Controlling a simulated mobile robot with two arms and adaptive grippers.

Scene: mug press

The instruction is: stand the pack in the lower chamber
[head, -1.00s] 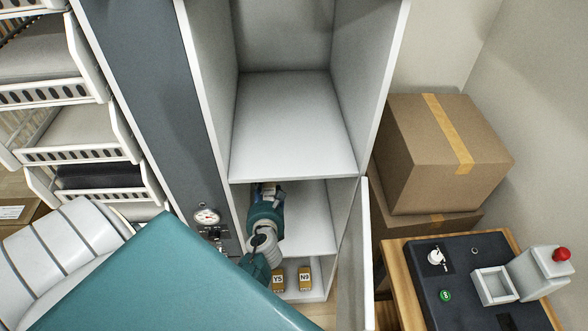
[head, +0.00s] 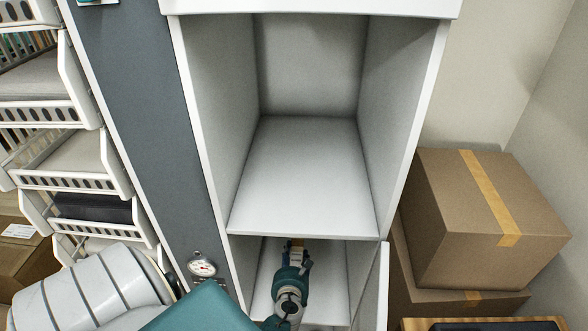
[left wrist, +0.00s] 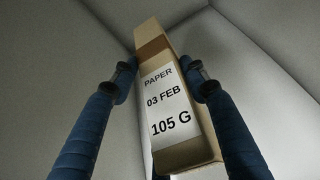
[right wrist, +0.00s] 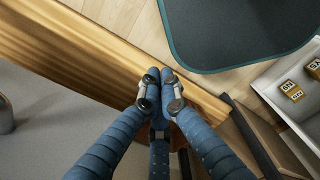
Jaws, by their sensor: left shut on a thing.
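The pack (left wrist: 170,100) is a tan box with a white label reading "PAPER 03 FEB 105 G". In the left wrist view it lies between the two blue fingers of my left gripper (left wrist: 162,78), which is shut on it. In the head view my left gripper (head: 294,258) reaches into the lower chamber (head: 332,290), and only a small tan bit of the pack shows beyond the fingers. Whether the pack touches the chamber floor cannot be seen. My right gripper (right wrist: 160,82) is shut and empty, above a wooden edge in the right wrist view.
The empty upper chamber (head: 305,185) is above, with a shelf between. An open door (head: 375,295) stands at the right of the lower chamber. Cardboard boxes (head: 480,220) stand at right, drawers (head: 75,165) at left. Small labelled blocks (right wrist: 292,89) lie in a pale tray in the right wrist view.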

